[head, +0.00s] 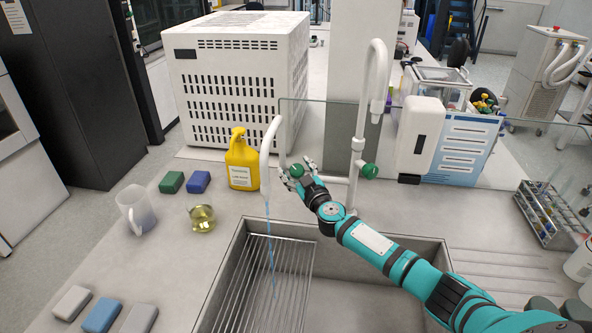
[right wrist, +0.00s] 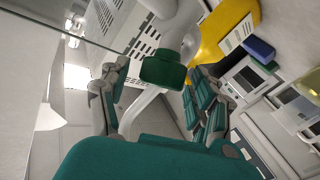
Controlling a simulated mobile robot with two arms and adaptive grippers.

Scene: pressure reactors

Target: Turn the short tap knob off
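The short white tap (head: 268,150) stands at the back of the sink, and a thin blue stream of water (head: 270,240) runs down from its spout. Its green knob (head: 296,170) is at my right gripper (head: 297,167). In the right wrist view the green knob (right wrist: 162,70) lies between the two spread fingers of the right gripper (right wrist: 165,95), with visible gaps on both sides. The right gripper is open. My left gripper is not in view.
A taller white tap (head: 376,95) with its own green knob (head: 369,171) stands close to the right. A yellow bottle (head: 242,162) stands left of the short tap. A glass panel (head: 330,125) is behind. The sink (head: 345,290) lies below my right arm.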

